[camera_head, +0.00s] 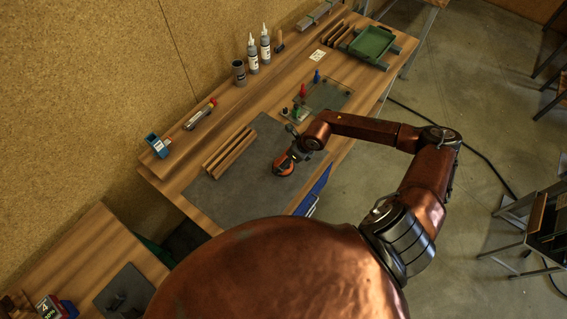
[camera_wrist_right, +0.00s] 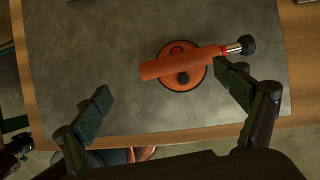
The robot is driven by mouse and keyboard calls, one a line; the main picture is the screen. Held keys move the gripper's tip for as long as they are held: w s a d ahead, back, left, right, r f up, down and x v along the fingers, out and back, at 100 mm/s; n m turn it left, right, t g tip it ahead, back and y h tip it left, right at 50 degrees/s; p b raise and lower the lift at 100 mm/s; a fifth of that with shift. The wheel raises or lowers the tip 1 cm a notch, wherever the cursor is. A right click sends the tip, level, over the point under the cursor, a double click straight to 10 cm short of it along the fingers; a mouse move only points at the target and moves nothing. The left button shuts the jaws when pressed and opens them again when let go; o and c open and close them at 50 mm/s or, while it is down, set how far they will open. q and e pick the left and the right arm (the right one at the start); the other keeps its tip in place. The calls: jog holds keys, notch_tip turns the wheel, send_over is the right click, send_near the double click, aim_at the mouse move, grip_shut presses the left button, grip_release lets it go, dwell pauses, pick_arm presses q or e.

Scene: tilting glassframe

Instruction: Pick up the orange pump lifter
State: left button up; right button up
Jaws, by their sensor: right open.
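The orange pump lifter (camera_head: 284,166) lies on the grey mat below my right gripper (camera_head: 292,154), which partly hides it in the head view. In the right wrist view the orange pump lifter (camera_wrist_right: 165,69) shows a round disc with an orange bar across it. The bar ends at the right in a metal rod and black knob. My right gripper (camera_wrist_right: 168,98) is open and empty, its green-padded fingers wide apart. The lifter appears just beyond the fingertips, between their lines. The right finger looks close to the bar's knob end; I cannot tell the height gap. My left gripper is not visible.
The grey mat (camera_head: 236,187) covers the near workbench. Wooden strips (camera_head: 230,152) lie left of the lifter. Red, blue and green small parts stand on a plate (camera_head: 325,95) beyond the arm. Bottles (camera_head: 253,54) and a green tray (camera_head: 371,43) are further back. The mat around the lifter is mostly clear.

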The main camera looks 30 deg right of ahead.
aim_at(288, 172)
jog(key=shift+d+f+h, duration=0.15)
jog(key=shift+d+h, duration=0.15)
jog(key=shift+d, duration=0.7)
jog(key=shift+w+d+f, duration=0.1)
jog(key=shift+d+f, duration=0.05)
jog(key=shift+f, duration=0.1)
jog(key=x, duration=0.2)
jog(key=p+x, duration=0.1)
jog(key=x, duration=0.2)
jog(key=p+x, duration=0.1)
jog(key=x, duration=0.1)
jog(key=shift+w, duration=0.3)
jog(key=shift+c, duration=0.3)
jog(key=c, duration=1.2)
jog(key=shift+r, duration=0.1)
jog(key=shift+c, duration=0.2)
